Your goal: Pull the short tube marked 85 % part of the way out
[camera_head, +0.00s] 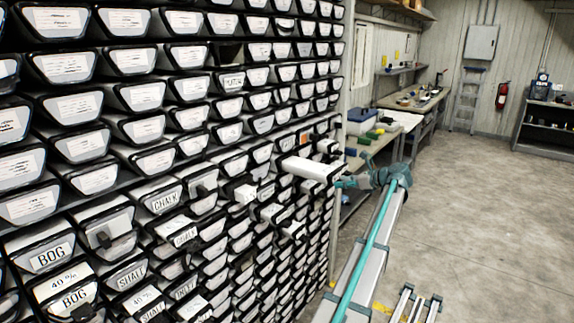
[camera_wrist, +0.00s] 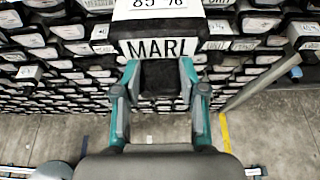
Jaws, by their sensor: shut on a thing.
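The tube marked 85 % and MARL (camera_wrist: 160,30) is at the top middle of the wrist view. It has white labels on its top and front, and a black grip part hangs below the front label. My gripper (camera_wrist: 160,74) is shut on that black part, one teal finger on each side. In the head view a long white tube (camera_head: 310,168) sticks well out of the rack. My gripper (camera_head: 342,182) is at its outer end. The tube's inner end is hidden in the rack.
The rack (camera_head: 344,60) of labelled tubes fills the left. Several other tubes stick out below, one beside CHALK (camera_head: 167,201). A workbench (camera_head: 372,145) with coloured items stands behind my arm. A yellow line (camera_wrist: 226,130) runs on the floor.

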